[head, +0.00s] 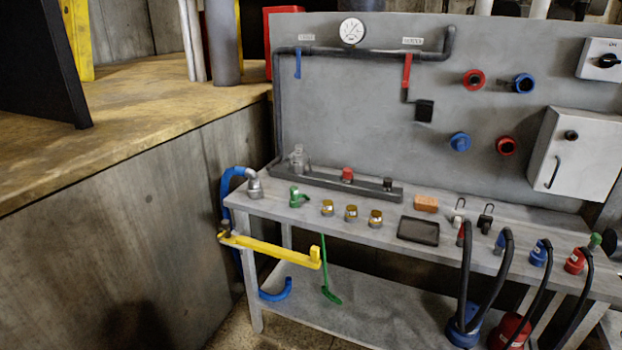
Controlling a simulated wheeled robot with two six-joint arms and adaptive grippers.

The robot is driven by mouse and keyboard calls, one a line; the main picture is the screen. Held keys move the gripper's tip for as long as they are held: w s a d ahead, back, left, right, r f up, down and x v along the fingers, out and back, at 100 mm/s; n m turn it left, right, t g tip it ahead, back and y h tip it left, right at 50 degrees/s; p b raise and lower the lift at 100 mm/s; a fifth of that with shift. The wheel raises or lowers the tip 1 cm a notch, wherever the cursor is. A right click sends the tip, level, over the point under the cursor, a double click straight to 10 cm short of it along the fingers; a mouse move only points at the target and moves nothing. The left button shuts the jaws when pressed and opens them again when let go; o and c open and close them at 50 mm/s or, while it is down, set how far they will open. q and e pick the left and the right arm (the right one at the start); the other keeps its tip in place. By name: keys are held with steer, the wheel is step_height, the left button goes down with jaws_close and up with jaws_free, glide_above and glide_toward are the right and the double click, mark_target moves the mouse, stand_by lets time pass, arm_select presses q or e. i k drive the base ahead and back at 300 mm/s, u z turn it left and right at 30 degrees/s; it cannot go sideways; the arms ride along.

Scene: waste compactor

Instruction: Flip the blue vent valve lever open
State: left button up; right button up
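The blue vent valve lever (298,63) hangs straight down from the dark pipe (375,53) on the upper left of the grey back panel (330,110). A small label (307,37) is above it; its text is too small to read for sure. Neither of my grippers shows in the head view.
The grey workbench (300,215) holds brass fittings (351,213), a black tray (418,230) and an orange block (426,203). Black hoses (464,280) arch over its front right.

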mark_target(297, 75)
steer(key=i, duration=0.55)
steer(key=z, duration=0.25)
steer(key=k, duration=0.5)
steer(key=u, duration=1.65)
steer(key=i, duration=0.8)
steer(key=z, duration=2.1)
